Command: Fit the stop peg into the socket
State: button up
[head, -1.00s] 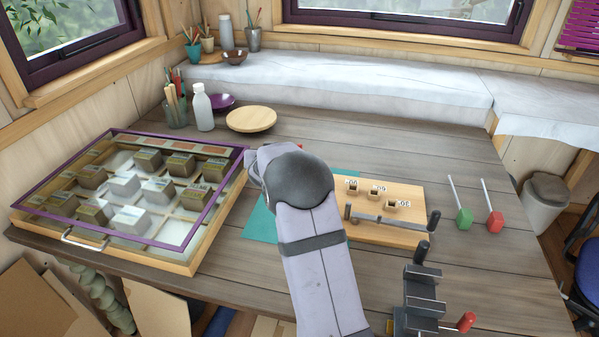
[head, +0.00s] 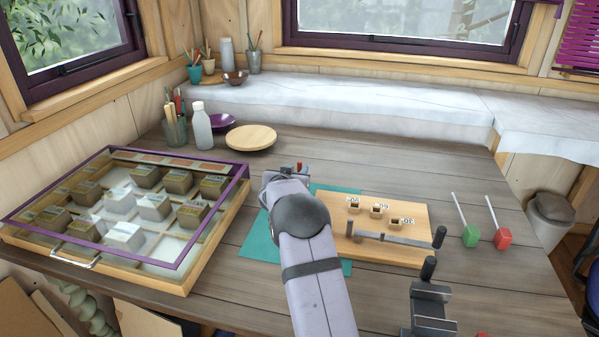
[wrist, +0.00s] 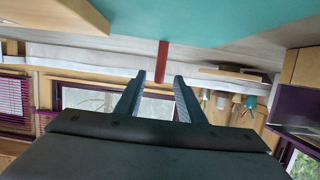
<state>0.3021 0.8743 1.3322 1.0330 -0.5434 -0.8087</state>
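The red stop peg (head: 299,166) shows just past my gripper in the head view. In the wrist view, which is upside down, the peg (wrist: 162,62) stands upright on the teal mat (wrist: 225,25). My gripper (wrist: 155,80) is open, with one finger on each side of the peg's line. The peg's free end shows between the fingertips, and I see no contact. In the head view my gripper (head: 287,174) is mostly hidden by its own wrist. Several small numbered socket blocks (head: 377,211) stand on the wooden board (head: 415,214), right of my gripper.
A metal bar with a dark knob (head: 395,239) lies along the board's front. A dark metal clamp-like fixture (head: 430,300) stands at the front. A glass-lidded case (head: 215,230) fills the left.

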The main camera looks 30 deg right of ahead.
aim_at(299, 167)
jog(key=shift+p+x, duration=0.65)
jog(key=shift+x, duration=1.95)
jog(key=shift+f, duration=0.1)
grip_shut()
